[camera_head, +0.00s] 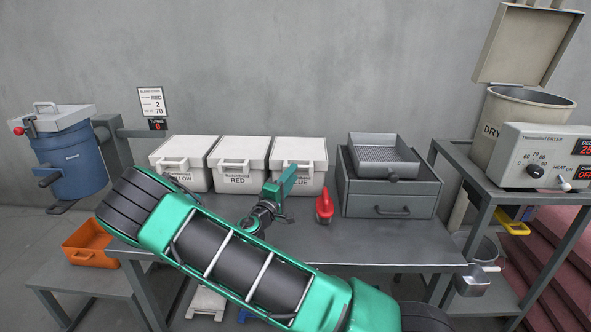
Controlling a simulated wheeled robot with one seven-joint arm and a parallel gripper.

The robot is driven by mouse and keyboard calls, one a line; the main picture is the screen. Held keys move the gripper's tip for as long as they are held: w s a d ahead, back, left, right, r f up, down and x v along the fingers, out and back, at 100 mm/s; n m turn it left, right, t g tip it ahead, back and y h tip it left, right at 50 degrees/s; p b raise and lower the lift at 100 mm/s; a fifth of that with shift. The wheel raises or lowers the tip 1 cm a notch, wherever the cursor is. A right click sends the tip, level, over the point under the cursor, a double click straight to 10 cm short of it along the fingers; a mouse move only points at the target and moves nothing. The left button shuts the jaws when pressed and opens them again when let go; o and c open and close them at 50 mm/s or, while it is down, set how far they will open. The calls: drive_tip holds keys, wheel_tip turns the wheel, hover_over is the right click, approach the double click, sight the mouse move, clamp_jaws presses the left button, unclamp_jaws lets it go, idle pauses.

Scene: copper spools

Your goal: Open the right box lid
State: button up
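Three white boxes with lids stand in a row at the back of the grey table. The right box (313,187) has a label reading partly "LUE", and its lid (299,150) is shut, with a handle at the front. The middle box (235,183) is labelled RED and the left box (195,182) partly "LLOW"; both lids are down. My gripper (287,180) is at the front of the right box, close to its lid handle, and covers part of the label. Whether it touches the handle, and how its fingers stand, I cannot tell.
A red scoop-like object (324,207) stands just right of my gripper. A grey drawer unit (388,199) with a metal tray (384,157) on top stands further right. The dryer (540,152) is at the far right. My arm crosses the table's front and hides much of it.

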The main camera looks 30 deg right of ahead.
drive_tip(key=shift+x, duration=2.65)
drive_tip(key=shift+c, duration=0.3)
clamp_jaws()
